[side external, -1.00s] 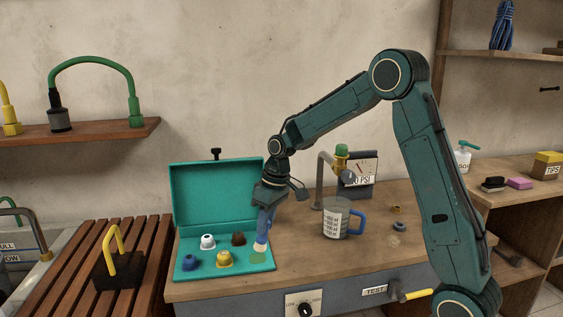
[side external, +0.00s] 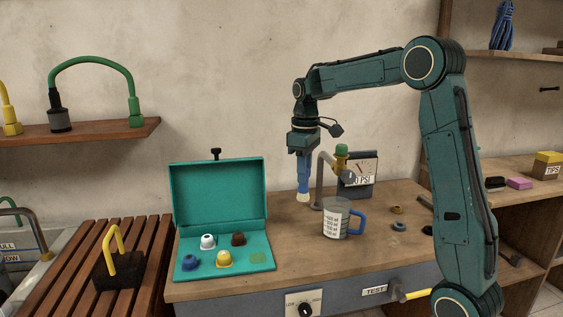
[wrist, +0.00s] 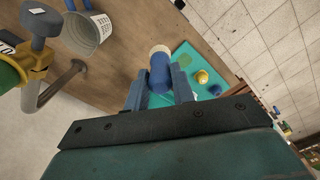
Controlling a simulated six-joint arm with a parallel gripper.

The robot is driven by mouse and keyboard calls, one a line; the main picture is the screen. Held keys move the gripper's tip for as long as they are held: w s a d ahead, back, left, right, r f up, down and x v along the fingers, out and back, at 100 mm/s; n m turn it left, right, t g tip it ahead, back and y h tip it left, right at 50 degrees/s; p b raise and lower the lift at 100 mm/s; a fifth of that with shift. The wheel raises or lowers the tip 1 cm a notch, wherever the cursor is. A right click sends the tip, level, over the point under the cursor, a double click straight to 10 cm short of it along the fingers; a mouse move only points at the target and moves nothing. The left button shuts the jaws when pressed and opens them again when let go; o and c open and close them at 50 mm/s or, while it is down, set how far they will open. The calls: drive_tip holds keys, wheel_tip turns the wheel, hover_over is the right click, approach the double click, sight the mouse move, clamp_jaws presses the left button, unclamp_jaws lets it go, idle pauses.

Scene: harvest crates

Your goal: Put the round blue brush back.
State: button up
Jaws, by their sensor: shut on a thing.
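My gripper (side external: 303,176) is shut on the round blue brush (side external: 303,189), which also shows between the fingers in the wrist view (wrist: 159,74). The brush hangs upright with its cream bristle end (side external: 303,199) down, in front of the wall and left of the bent grey pipe. The upper part of the brush is hidden by the fingers. The open teal case (side external: 217,195) stands to the left, apart from the brush. It holds several small round pieces, and a pale green round spot (side external: 258,257) lies bare at its front right.
A measuring jug (side external: 337,219) with a blue handle stands just right of the brush. The grey pipe (side external: 318,185) and the gauge (side external: 362,170) stand behind it. Small rings (side external: 397,210) lie on the bench at right. Bench between case and jug is clear.

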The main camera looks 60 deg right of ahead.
sight(304, 191)
wheel_tip(304, 191, down, 16)
drive_tip(key=shift+r, duration=0.2)
idle(0.4)
drive_tip(key=shift+f, duration=2.1)
drive_tip(key=shift+f, duration=0.1)
drive_tip(key=o, duration=1)
wheel_tip(304, 191, up, 12)
drive_tip(key=shift+r, duration=0.1)
